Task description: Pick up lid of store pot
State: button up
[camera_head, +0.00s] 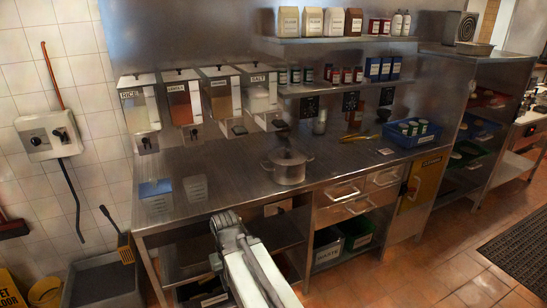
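A metal pot (287,170) stands upright on the steel counter, right of the middle of its top. Its lid (286,157) sits on it, with a dark knob on top. My gripper (226,222) seems to be the grey end of my arm, low in front of the counter's front edge. It is left of the pot, nearer the camera and clearly apart from it. Its fingers are too small and unclear to show whether they are open or shut. Nothing is visibly held in it.
The steel counter (225,170) is clear around the pot. Labelled dispensers (182,100) hang behind at the left. A shelf (340,88) with jars overhangs the back. A blue crate (411,133) stands at the right. Drawers (343,190) and a lower shelf are below the counter.

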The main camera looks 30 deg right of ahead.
aim_at(286, 156)
jog(key=u, duration=0.1)
jog(key=i, duration=1)
jog(key=z, duration=0.05)
